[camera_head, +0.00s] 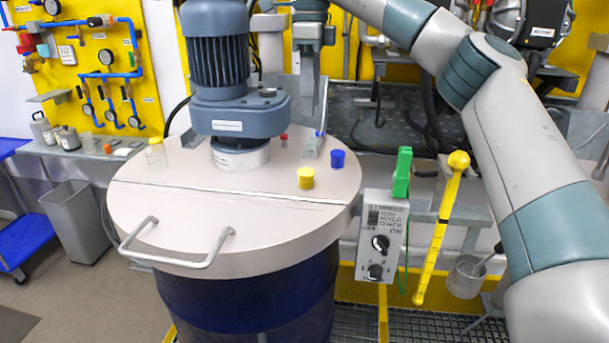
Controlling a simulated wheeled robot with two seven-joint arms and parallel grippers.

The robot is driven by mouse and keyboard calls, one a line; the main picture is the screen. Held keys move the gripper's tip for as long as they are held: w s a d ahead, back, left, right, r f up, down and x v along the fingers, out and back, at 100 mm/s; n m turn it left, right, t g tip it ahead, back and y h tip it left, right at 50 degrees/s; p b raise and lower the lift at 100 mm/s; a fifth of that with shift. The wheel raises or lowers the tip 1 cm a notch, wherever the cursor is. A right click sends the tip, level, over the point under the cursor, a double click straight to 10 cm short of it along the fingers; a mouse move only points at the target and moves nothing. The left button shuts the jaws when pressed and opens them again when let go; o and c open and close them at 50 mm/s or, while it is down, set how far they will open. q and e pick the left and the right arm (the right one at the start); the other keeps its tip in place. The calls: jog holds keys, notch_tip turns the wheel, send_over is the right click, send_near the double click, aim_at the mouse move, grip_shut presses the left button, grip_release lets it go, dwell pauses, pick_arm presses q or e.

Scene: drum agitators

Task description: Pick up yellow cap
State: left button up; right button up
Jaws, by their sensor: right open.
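The yellow cap (306,178) stands on the beige drum lid (200,200), right of the motor and near the lid's right side. My right gripper (316,118) points down behind the yellow cap and right of the motor. It is open, holds nothing visible, and is apart from the cap. My right arm comes in from the right edge and reaches over the top. My left gripper is not in view.
A blue cap (338,158) and a small red cap (284,140) sit nearby on the lid. The blue-grey motor (240,110) rises at the lid's centre. A clear bottle (156,153) stands left. A control box (381,238) and yellow rod (440,225) are right of the drum.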

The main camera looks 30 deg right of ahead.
jog(key=p, duration=0.3)
send_over(310, 171)
notch_tip(310, 171, down, 12)
jog(key=shift+r, duration=0.2)
jog(key=shift+w+f, duration=0.1)
jog(key=shift+f, duration=0.3)
